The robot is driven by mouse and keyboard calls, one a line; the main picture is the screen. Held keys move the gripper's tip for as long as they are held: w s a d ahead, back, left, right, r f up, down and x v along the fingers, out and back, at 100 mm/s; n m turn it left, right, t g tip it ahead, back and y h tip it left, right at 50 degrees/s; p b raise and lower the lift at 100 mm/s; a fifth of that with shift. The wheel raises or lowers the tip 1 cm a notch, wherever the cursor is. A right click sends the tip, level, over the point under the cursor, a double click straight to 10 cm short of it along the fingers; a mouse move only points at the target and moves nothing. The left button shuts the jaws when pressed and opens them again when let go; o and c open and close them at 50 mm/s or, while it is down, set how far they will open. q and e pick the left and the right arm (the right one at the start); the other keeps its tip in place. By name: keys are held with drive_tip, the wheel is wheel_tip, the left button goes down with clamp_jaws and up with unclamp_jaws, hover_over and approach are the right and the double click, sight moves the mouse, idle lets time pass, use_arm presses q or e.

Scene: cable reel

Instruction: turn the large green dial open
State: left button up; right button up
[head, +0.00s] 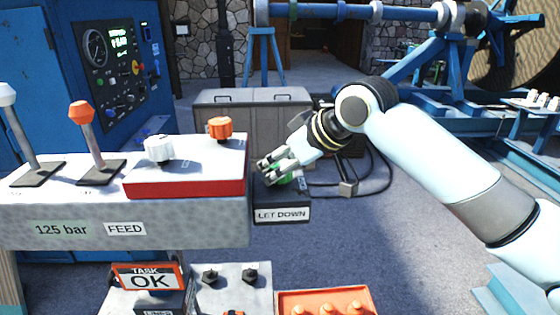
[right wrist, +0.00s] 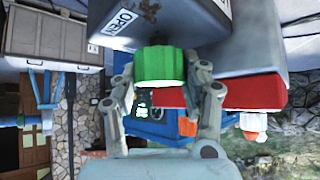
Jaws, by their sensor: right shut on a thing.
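The large green dial (right wrist: 160,64) sits between the two fingers of my right gripper (right wrist: 168,85) in the right wrist view. The fingers close on its sides, and the dial is upside down in that view, below a grey box with an OPEN label (right wrist: 122,20). In the head view my right gripper (head: 268,172) reaches in from the right above the LET DOWN box (head: 282,215). Only a small part of the green dial (head: 283,180) shows there behind the fingers. How far the dial is turned cannot be told. My left gripper is not in view.
A grey console with a red-edged panel (head: 190,187) stands just left of the gripper. It carries an orange knob (head: 220,127), a white knob (head: 158,149) and two levers. Below are a TASK OK sign (head: 150,277) and an orange tray (head: 325,294). Cables lie on the floor behind.

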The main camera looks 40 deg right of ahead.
sight(280, 164)
drive_tip(key=m+h, duration=0.3)
drive_tip(key=m, duration=0.1)
drive_tip(key=shift+a+m+h, duration=0.1)
drive_tip(key=shift+m+h, duration=0.2)
drive_tip(key=m+g+h, duration=0.1)
drive_tip(key=m+h, duration=0.2)
drive_tip(key=m, duration=0.1)
idle(0.4)
drive_tip(key=o, duration=1.2)
drive_tip(key=shift+c, duration=0.2)
wheel_tip(280, 164, up, 10)
drive_tip(key=shift+r, duration=0.1)
